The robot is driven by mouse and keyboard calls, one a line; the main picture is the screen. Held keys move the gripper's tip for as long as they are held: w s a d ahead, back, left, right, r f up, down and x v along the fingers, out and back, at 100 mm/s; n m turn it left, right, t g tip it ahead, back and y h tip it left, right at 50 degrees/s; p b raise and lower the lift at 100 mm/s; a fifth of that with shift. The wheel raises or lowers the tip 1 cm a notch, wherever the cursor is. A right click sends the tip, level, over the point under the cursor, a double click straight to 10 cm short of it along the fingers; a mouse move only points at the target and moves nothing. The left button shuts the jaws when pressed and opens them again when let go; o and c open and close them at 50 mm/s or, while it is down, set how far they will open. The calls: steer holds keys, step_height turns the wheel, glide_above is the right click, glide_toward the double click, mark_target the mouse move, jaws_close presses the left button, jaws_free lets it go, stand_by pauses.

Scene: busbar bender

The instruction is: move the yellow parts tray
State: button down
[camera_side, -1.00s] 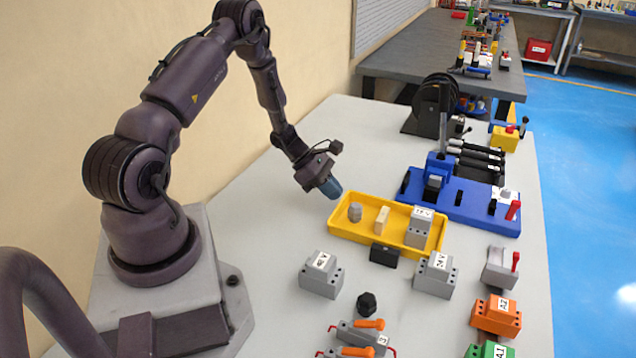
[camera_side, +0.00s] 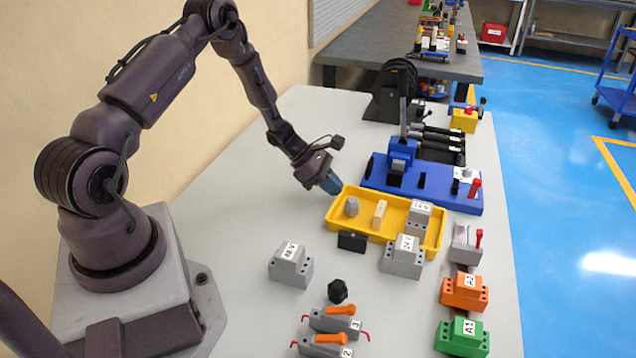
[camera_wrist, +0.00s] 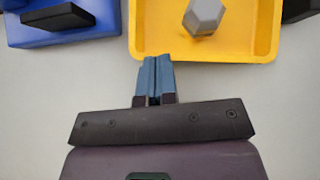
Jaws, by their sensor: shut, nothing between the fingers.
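The yellow parts tray (camera_side: 337,217) lies on the grey table in the middle of the side view. It holds a grey hex part (camera_side: 352,206), a cream block (camera_side: 380,214) and a grey labelled block (camera_side: 419,217). My gripper (camera_side: 333,186) is at the tray's back left corner, with blue fingers pointing down toward the rim. In the wrist view my gripper (camera_wrist: 154,65) is shut with its fingers together and empty. The tray's near edge (camera_wrist: 205,57) lies just beyond the fingertips there; whether they touch it I cannot tell.
A blue bender base (camera_side: 435,193) stands behind the tray. A black block (camera_side: 352,241) and a grey block (camera_side: 403,257) sit close in front of it. Another grey block (camera_side: 290,264) and a black knob (camera_side: 338,291) lie nearer. The table left of the tray is clear.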

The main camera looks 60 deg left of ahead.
stand_by(0.3)
steer(key=shift+s+a, duration=1.2)
steer(key=shift+s, duration=0.15)
steer(key=s+a+r+m+g, duration=0.2)
steer(key=s+a+r+m, duration=0.1)
steer(key=s+r, duration=0.5)
steer(key=s+d+r+m+y, duration=0.3)
steer(key=s+d+r+m, duration=0.3)
steer(key=d+r+m, duration=0.4)
steer(key=s+d+r+m+y, duration=0.2)
steer(key=s+d+r+m, duration=0.4)
steer(key=d+r+m, duration=0.5)
step_height(320, 180, up, 4)
steer(key=m, duration=0.3)
steer(key=shift+s+d+r+m+t+y, duration=0.2)
steer(key=shift+d+m+t+y, duration=0.1)
steer(key=shift+m+t+y, duration=0.1)
